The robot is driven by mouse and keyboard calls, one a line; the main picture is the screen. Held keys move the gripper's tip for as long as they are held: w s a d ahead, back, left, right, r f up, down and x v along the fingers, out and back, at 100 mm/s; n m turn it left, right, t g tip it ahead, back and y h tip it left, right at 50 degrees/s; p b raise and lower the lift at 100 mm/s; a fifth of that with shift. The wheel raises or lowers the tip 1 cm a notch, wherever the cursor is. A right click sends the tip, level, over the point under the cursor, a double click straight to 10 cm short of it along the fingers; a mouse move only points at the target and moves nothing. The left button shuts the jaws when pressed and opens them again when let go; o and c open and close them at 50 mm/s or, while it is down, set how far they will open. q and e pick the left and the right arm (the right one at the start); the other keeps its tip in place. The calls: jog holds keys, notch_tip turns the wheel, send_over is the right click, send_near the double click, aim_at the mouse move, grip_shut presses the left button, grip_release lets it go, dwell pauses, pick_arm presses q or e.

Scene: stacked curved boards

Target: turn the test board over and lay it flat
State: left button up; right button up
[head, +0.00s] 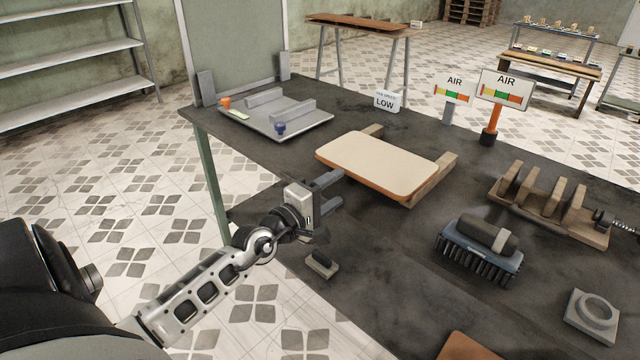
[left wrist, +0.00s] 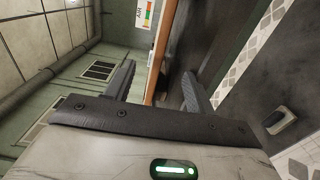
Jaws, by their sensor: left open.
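The test board (head: 375,165) is a rounded board with a pale cream top and an orange-brown edge. It lies pale side up across two wooden rests (head: 435,180) on the dark table. My left gripper (head: 340,188) is open at the board's near left edge, its fingers pointing toward it. In the left wrist view the board (left wrist: 164,48) shows edge-on as a thin brown strip, lined up between the two open fingers (left wrist: 158,72). I cannot tell whether the fingers overlap the edge. My right gripper is not in view.
A grey tray with raised bars (head: 315,121) stands at the back left. A brush (head: 478,252), a slotted wooden rack (head: 550,205) and a grey ring block (head: 592,317) are to the right. A small block (head: 321,263) lies near the front edge. Gauge signs (head: 506,90) stand behind.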

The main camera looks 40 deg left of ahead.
pick_arm(q)
jog(key=shift+s+f, duration=0.2)
jog(key=shift+s, duration=0.15)
jog(key=s+a+b, duration=0.1)
jog(key=s+b, duration=0.1)
jog(key=s, duration=1.3)
jog(key=shift+s+r+b, duration=0.15)
jog(key=shift+r+b, duration=0.05)
jog(key=shift+b, duration=0.1)
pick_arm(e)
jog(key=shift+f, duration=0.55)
